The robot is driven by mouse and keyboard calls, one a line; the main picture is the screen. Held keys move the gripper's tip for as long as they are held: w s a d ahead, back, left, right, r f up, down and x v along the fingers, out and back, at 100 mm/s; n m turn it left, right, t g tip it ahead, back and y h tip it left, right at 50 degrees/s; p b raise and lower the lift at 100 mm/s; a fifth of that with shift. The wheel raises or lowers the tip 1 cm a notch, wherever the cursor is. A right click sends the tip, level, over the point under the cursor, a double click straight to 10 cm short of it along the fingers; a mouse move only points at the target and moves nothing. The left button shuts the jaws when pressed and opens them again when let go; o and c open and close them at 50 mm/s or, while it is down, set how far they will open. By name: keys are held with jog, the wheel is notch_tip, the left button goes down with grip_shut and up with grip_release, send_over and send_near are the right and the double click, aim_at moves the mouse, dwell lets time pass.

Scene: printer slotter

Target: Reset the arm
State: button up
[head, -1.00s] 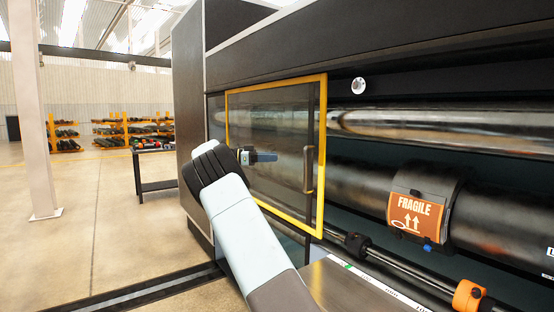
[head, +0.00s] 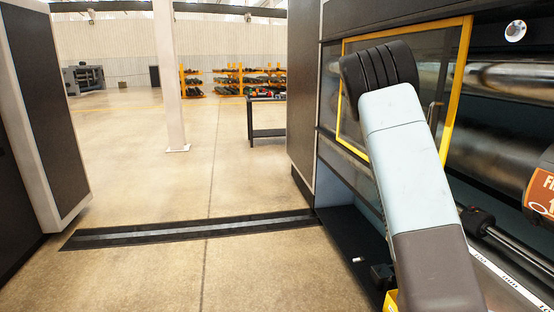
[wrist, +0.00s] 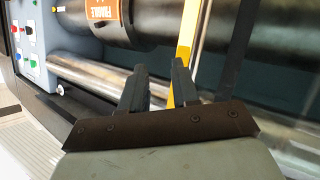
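My gripper (wrist: 159,85) shows in the wrist view with its two dark fingers apart and nothing between them. Beyond the fingers are the machine's rollers and the yellow edge of its door. In the head view my arm rises in front of the glazed door (head: 457,75) with the yellow frame, and the gripper itself is hidden behind the arm. I cannot tell in the head view how near the gripper is to the door.
The printer's rollers (head: 506,135) and an orange fragile label (head: 541,193) are at the right. A dark cabinet (head: 48,100) stands at the left. Open floor (head: 150,180) lies between, crossed by a dark floor strip (head: 190,231). A white pillar (head: 168,80) stands farther back.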

jog(key=s+a+f+n+t+y, duration=0.1)
jog(key=s+a+n+t+y, duration=0.2)
jog(key=s, duration=0.7)
jog(key=s+a+n+t+y, duration=0.2)
jog(key=s+n+y, duration=0.3)
jog(key=s, duration=0.4)
jog(key=s+a+f+n+t+y, duration=0.2)
jog(key=s+a, duration=0.6)
jog(key=s, duration=0.4)
jog(key=s+a+f+n+t+y, duration=0.2)
jog(key=s+a+f+n, duration=0.4)
jog(key=s, duration=0.6)
jog(key=a+n+t, duration=0.1)
jog(key=a+n, duration=0.1)
jog(key=shift+s+a+f+t+y, duration=0.2)
jog(key=shift+s+a+t+y, duration=0.2)
jog(key=shift+d, duration=0.1)
